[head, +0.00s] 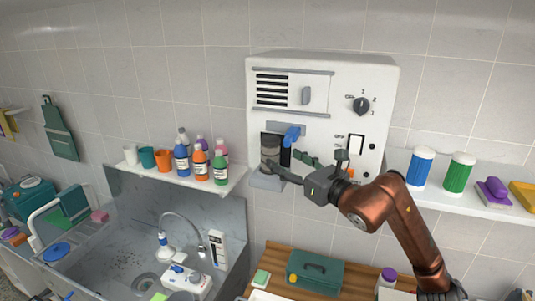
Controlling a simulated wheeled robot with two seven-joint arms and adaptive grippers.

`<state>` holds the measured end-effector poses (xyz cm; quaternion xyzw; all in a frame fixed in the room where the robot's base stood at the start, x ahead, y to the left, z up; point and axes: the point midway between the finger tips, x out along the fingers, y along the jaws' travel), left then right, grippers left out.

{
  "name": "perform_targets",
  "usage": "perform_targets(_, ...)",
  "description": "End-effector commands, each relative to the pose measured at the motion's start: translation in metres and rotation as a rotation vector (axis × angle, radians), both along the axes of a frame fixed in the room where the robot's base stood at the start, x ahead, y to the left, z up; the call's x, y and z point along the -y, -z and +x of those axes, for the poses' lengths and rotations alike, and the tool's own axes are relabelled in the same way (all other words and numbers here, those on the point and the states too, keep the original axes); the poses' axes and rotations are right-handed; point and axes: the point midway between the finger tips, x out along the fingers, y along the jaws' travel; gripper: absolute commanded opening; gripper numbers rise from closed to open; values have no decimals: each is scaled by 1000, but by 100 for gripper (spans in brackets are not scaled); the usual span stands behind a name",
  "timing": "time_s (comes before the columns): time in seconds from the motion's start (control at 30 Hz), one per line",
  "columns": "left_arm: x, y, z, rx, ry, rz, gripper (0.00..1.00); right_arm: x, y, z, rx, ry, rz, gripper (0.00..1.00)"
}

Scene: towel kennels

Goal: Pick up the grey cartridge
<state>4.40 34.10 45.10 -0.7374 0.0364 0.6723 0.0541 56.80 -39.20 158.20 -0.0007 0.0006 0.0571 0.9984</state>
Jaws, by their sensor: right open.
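A grey cartridge (270,148) appears to stand upright in the left recess of the white wall unit (330,80). My right gripper (281,160) reaches in from the right, its fingers pointing left toward this recess. Its jaws are open, with one finger low at the cartridge's foot and the other farther right. Whether a finger touches the cartridge is hard to tell. The lower part of the cartridge is partly hidden by the finger. My left gripper is not in view.
A shelf (233,182) with bottles and cups is left of the unit. A right shelf (480,207) holds blue and green canisters (459,173). Below are a sink (125,245) and a wooden counter (270,258) with a green toolbox (312,271).

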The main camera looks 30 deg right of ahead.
Motion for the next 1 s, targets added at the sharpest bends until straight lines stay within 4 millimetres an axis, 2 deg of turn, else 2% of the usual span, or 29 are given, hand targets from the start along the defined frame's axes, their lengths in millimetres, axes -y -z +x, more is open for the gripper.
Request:
perform_targets(0.13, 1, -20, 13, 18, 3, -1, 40, -7, -3, 20, -1, -4, 3, 60)
perform_targets(0.3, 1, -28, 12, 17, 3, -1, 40, -10, -1, 40, 1, -3, 3, 60)
perform_targets(0.6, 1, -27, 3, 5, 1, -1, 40, -11, 2, 44, 1, -3, 1, 59)
perform_targets(1.0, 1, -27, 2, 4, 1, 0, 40, -10, 2, 44, 0, -3, 1, 32)
